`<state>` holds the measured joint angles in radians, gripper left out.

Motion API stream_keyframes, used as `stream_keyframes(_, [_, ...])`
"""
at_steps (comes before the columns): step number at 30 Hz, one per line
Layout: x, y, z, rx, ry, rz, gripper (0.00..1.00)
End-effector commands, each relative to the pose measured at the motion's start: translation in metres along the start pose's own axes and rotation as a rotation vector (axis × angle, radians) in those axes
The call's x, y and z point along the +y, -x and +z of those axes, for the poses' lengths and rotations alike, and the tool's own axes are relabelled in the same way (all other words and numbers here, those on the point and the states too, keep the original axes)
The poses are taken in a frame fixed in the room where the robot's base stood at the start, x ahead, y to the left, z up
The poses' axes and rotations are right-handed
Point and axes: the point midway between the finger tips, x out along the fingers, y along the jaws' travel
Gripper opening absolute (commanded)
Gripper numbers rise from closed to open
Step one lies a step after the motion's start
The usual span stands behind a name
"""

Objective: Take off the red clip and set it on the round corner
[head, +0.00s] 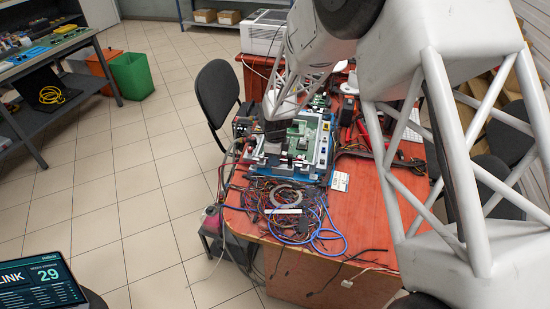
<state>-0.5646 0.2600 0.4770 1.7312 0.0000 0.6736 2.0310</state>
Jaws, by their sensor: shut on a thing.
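My gripper (283,156) is small and dark in the head view, low over the board and frame on the red table. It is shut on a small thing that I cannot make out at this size. A pale frame (262,170) with a green board (302,138) lies under and around it on a blue base. I cannot pick out the red clip, the hoses or the round corner. My white arm hides part of the board's far side.
Tangled wires and a blue cable (325,238) cover the front of the red table (350,215). A small white keypad (340,181) lies right of the frame. A black chair (217,92) stands close at the left. Red-handled tools and dark cables lie at the right.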

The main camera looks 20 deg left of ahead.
Motion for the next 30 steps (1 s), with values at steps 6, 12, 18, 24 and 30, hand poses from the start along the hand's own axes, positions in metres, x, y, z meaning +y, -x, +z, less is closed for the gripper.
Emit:
stream_keyframes(6, [0.0, 0.012, 0.0, -0.001, 0.0, -0.002, 0.0])
stream_keyframes(12, [0.001, 0.037, 0.0, -0.001, 0.0, -0.002, 0.0])
stream_keyframes(18, [0.026, 0.037, -0.013, 0.0, 0.0, 0.0, 0.0])
stream_keyframes(24, [0.056, 0.04, -0.027, 0.0, 0.0, -0.001, 0.0])
stream_keyframes(30, [0.087, 0.043, -0.041, 0.0, 0.0, 0.0, 0.0])
